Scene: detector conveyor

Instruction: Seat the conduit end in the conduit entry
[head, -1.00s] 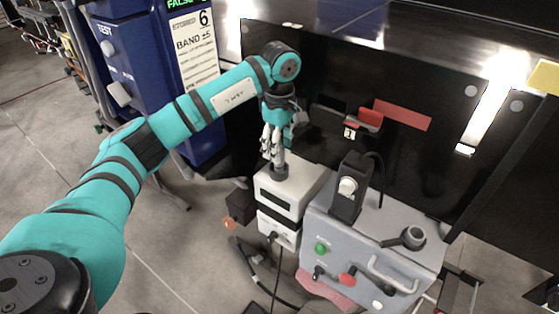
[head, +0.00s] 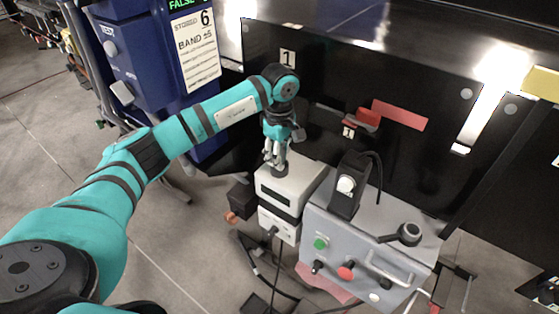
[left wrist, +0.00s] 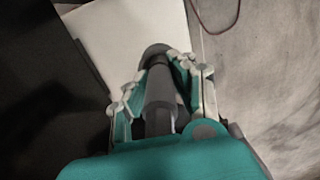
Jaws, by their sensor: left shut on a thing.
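My left gripper (head: 275,157) is shut on a grey cylindrical conduit end (left wrist: 160,100), which points down between the fingers in the left wrist view. The fingers are low over the top of a white box (head: 290,187). A dark round collar (head: 281,171), which looks like the conduit entry, sits on that top, directly under the fingers. In the left wrist view the conduit's tip meets the dark collar (left wrist: 154,51); how deep it sits cannot be told. My right gripper is not in view.
A grey control panel (head: 375,240) with knobs, buttons and a handle stands just right of the white box. A black upright unit (head: 348,190) rises from it. A dark wall (head: 420,100) stands behind, and a blue cabinet (head: 140,65) at the back left. Cables lie on the floor.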

